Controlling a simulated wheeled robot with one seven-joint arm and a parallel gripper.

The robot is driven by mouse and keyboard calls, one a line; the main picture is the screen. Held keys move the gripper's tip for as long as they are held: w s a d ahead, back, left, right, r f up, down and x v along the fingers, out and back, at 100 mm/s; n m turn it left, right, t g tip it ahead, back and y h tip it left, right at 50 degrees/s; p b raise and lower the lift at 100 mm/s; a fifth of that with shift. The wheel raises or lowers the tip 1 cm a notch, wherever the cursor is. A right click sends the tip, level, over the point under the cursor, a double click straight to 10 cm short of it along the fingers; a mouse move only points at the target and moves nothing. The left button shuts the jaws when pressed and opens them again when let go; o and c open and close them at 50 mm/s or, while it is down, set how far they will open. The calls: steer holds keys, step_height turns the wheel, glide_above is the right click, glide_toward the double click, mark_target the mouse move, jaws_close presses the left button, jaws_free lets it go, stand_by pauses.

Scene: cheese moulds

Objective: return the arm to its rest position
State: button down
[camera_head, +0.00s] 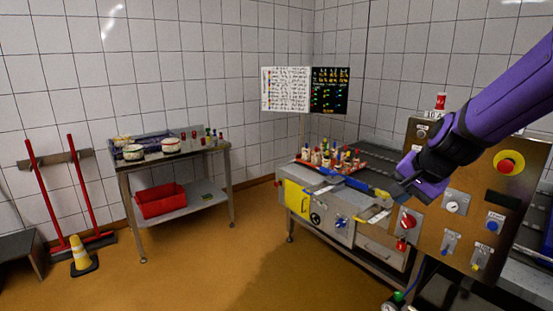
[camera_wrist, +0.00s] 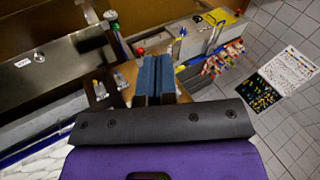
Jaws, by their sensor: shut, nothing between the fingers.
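My purple arm (camera_head: 500,105) reaches in from the upper right of the head view, with its dark wrist (camera_head: 440,160) in front of the metal control panel. My gripper (camera_wrist: 155,62) shows in the wrist view as two blue fingers lying side by side, shut and empty. In the head view its blue fingers point left over the steel bench (camera_head: 345,222), near a tray of small coloured pieces (camera_head: 335,158). I cannot tell the gap between fingers and bench.
The control panel (camera_head: 478,207) with a red button (camera_head: 509,162) stands close by the arm. A table (camera_head: 176,154) with pots and a red bin (camera_head: 160,200) stands left. A yellow cone (camera_head: 80,254) is on the floor. The middle floor (camera_head: 215,255) is clear.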

steer(key=s+d+r+n+h, duration=0.1)
steer(key=s+r+n, duration=0.3)
steer(key=s, duration=0.8)
steer(key=s+d+r+n+h, duration=0.1)
steer(key=s+r+n, duration=0.4)
steer(key=s, duration=0.7)
steer(key=shift+s+d, duration=0.25)
steer(key=shift+s, duration=0.05)
steer(key=shift+r, duration=0.1)
stand_by(0.4)
